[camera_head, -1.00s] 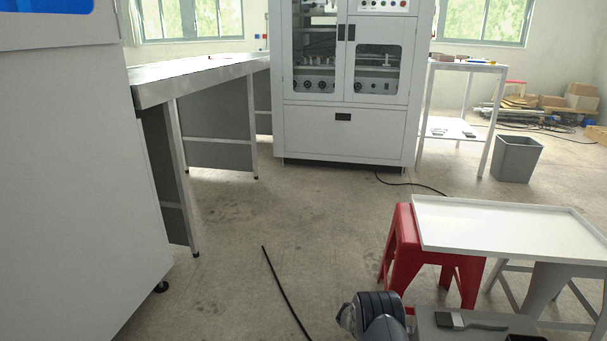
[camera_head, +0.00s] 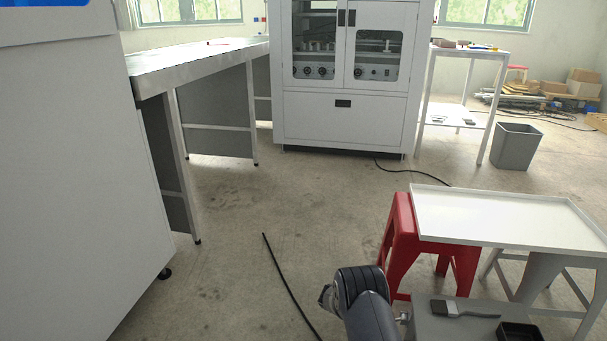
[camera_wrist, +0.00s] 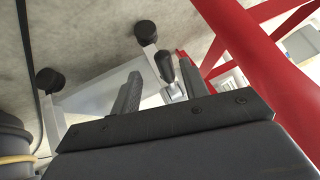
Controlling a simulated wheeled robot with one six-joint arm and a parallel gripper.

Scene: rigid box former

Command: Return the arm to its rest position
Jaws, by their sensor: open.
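My arm (camera_head: 365,300) shows at the bottom of the head view, left of the grey surface that holds a brush. My gripper is out of sight in the head view. In the wrist view my gripper (camera_wrist: 158,67) has its two dark fingers apart, and no object is clearly held between them. Beyond the fingers are a pale frame with black round feet (camera_wrist: 145,31) and the concrete floor. Red legs (camera_wrist: 250,50) fill the right side of the wrist view.
A red stool (camera_head: 402,240) and a white tray table (camera_head: 500,215) stand right of my arm. A brush (camera_head: 460,309) and a black tray (camera_head: 520,332) lie on the grey surface (camera_head: 425,325). A black cable (camera_head: 285,280) crosses the floor. Open floor lies ahead, before the white cabinet (camera_head: 345,120).

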